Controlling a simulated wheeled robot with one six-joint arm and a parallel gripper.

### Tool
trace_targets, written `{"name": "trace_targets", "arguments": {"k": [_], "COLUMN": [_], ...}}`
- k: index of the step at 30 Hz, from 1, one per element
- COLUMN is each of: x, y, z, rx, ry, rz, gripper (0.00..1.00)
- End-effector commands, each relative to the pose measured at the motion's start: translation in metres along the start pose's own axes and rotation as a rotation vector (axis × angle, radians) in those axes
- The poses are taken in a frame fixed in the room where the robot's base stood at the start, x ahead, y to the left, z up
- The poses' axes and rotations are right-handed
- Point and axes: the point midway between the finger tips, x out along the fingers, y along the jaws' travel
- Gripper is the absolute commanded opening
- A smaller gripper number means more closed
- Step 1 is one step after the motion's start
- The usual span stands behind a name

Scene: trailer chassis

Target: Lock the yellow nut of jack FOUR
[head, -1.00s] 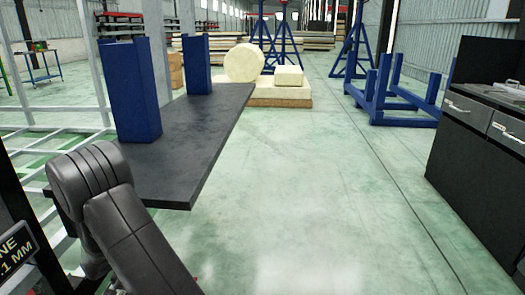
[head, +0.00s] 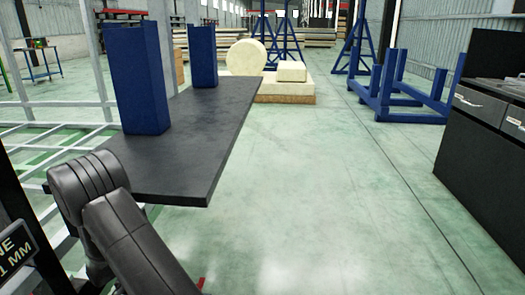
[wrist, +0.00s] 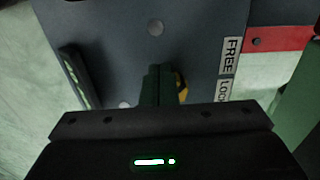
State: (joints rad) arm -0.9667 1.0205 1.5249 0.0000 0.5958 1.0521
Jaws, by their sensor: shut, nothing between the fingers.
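A small part of a yellow nut (wrist: 183,90) shows in the wrist view, just right of my gripper's fingers. Most of it is hidden behind them. The nut lies by a grey plate (wrist: 115,45) with round spots, and labels reading FREE (wrist: 232,55) and LOCK (wrist: 224,90) stand to its right. My gripper (wrist: 160,70) is shut and empty, its fingers pointing at the plate beside the nut. I cannot tell whether they touch it. No jack number is readable. In the head view the gripper and nut are out of sight.
In the head view a dark slab (head: 200,150) with blue posts (head: 139,80) lies beyond my arm. A black cabinet (head: 475,150) stands at right, a blue frame (head: 405,95) farther back. The middle floor is clear. A red strip (wrist: 280,38) shows in the wrist view.

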Motion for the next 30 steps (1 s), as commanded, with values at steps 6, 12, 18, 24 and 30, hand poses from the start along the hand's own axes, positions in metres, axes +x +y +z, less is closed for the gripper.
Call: {"name": "trace_targets", "arguments": {"k": [6,12,18,24,30], "x": [0.0005,0.0005,0.0005,0.0006,0.0006], "y": [-0.0001,-0.0002,-0.0012,-0.0021,-0.0026], "z": [0.0,-0.0005,-0.0025,-0.0046,-0.0054], "rx": [0.0,0.0,0.0,0.0,0.0], "ry": [0.0,0.0,0.0,0.0,0.0], "rz": [0.0,0.0,0.0,0.001,0.0], "gripper": [0.0,0.0,0.0,0.0,0.0]}}
